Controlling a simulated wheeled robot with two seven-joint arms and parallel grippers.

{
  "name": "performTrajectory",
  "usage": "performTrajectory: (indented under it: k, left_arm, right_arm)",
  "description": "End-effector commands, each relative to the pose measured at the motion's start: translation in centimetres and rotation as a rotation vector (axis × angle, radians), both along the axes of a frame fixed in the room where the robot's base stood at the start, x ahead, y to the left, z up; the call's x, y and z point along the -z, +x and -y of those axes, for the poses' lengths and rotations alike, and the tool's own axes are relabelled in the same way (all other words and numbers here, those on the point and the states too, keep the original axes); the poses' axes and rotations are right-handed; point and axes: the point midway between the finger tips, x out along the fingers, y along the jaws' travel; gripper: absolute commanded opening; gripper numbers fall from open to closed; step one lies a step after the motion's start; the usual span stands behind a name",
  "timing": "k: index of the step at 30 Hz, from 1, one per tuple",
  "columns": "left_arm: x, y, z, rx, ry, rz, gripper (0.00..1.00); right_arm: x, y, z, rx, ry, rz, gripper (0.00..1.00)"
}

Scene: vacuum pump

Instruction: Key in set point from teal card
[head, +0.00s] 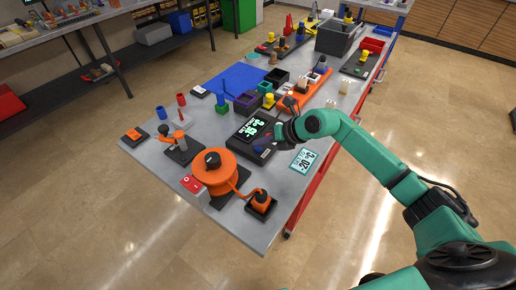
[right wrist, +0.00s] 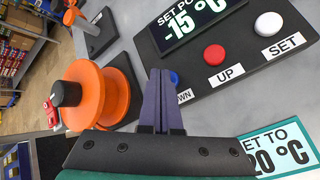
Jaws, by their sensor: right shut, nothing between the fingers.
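The black control panel (head: 245,139) lies on the bench; its display (right wrist: 188,20) reads "SET PO…" and -15 °C in the right wrist view. A white SET button (right wrist: 268,24), a red UP button (right wrist: 214,55) and a blue DOWN button (right wrist: 174,78) run along it. My right gripper (right wrist: 163,72) is shut and empty, its tips beside the blue button, partly hiding it and its label. I cannot tell whether they touch. The teal card (head: 302,160) lies flat right of the panel and reads -20 °C. My left gripper is out of view.
A blue mat (head: 235,82) and several small bins lie further back. Bare bench shows at the front left.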

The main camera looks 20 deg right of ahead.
Motion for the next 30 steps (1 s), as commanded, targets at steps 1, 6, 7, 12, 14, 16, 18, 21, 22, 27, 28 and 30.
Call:
performTrajectory:
  k: [1,6,7,12,14,16,18,21,22,27,28,30]
  left_arm:
    - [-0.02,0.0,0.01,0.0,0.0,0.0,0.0]
    - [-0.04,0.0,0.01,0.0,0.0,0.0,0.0]
    - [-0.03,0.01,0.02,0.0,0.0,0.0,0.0]
    - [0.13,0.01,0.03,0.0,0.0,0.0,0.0]
    - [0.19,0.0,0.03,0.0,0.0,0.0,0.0]
    - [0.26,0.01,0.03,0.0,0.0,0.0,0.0]
    - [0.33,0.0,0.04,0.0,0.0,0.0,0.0]
    - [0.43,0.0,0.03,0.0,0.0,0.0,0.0]
    - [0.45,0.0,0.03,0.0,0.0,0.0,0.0]
    - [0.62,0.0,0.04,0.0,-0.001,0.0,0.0]
    - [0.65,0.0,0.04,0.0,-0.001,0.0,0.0]
    - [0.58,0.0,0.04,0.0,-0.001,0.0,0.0]
  right_arm:
    - [-0.05,0.02,0.01,0.001,0.0,0.001,0.0]
    - [-0.06,0.01,0.01,0.001,0.0,0.001,0.0]
    - [-0.05,0.02,0.01,0.0,0.0,0.0,0.0]
    - [0.15,0.01,0.02,0.0,0.0,0.0,0.0]
    - [0.23,0.02,0.01,0.0,0.0,0.0,0.0]
    - [0.32,0.01,0.01,0.0,0.0,0.0,0.0]
    - [0.4,0.01,0.01,0.0,0.0,0.0,0.0]
    - [0.52,0.0,0.02,0.0,0.0,0.0,0.0]
    - [0.56,0.01,0.02,0.0,0.0,0.0,0.0]
    - [0.79,0.0,0.01,0.0,0.0,0.0,0.0]
    - [0.83,0.0,0.01,0.0,0.0,0.0,0.0]
    - [0.76,-0.01,0.01,-0.001,0.0,-0.001,0.0]
